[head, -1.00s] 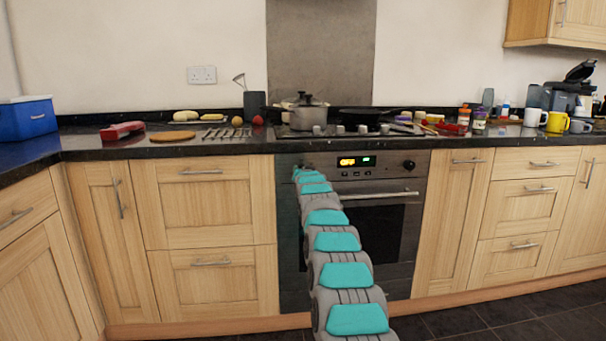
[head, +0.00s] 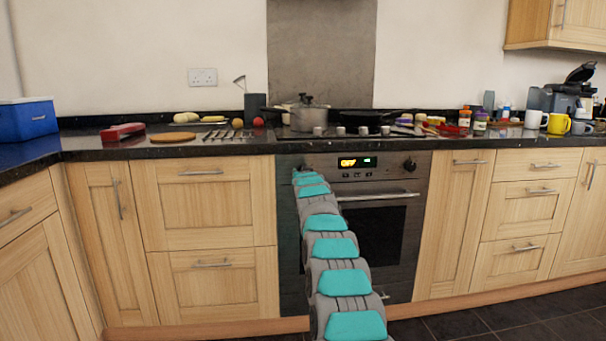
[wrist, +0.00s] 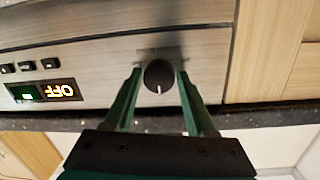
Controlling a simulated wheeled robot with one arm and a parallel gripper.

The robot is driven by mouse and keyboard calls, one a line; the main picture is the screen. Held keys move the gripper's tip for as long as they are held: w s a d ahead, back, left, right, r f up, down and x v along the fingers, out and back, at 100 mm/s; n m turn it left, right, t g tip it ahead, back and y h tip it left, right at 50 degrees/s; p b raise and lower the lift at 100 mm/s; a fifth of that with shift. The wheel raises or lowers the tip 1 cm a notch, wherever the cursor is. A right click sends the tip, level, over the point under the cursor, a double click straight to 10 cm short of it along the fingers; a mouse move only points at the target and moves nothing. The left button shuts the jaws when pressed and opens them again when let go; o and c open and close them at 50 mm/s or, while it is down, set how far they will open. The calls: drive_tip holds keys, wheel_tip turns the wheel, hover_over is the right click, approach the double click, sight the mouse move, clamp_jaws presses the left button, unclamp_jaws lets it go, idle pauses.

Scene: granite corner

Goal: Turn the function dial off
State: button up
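The function dial (wrist: 159,76) is a dark round knob with a white pointer mark, on the steel oven panel. The mark points down in the wrist view, towards my gripper's base. My gripper (wrist: 160,72) is open, with one green finger on each side of the dial. The fingertips are close to its sides; I cannot tell if they touch. In the head view my arm reaches the left end of the oven panel and hides this dial.
A second black dial (head: 409,165) is at the panel's right end. The oven door handle (head: 378,196) runs below. A pot (head: 308,116) and pan stand on the hob above, with food and mugs along the black worktop (head: 205,148).

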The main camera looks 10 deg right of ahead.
drive_tip(key=o, duration=0.3)
drive_tip(key=shift+r, duration=0.1)
drive_tip(key=shift+o, duration=0.2)
drive_tip(key=shift+s, duration=0.2)
drive_tip(key=s+b, duration=0.6)
drive_tip(key=s, duration=0.1)
drive_tip(key=shift+s+a+r, duration=0.15)
drive_tip(key=shift+s+r, duration=0.05)
drive_tip(key=shift+r, duration=0.1)
idle(0.4)
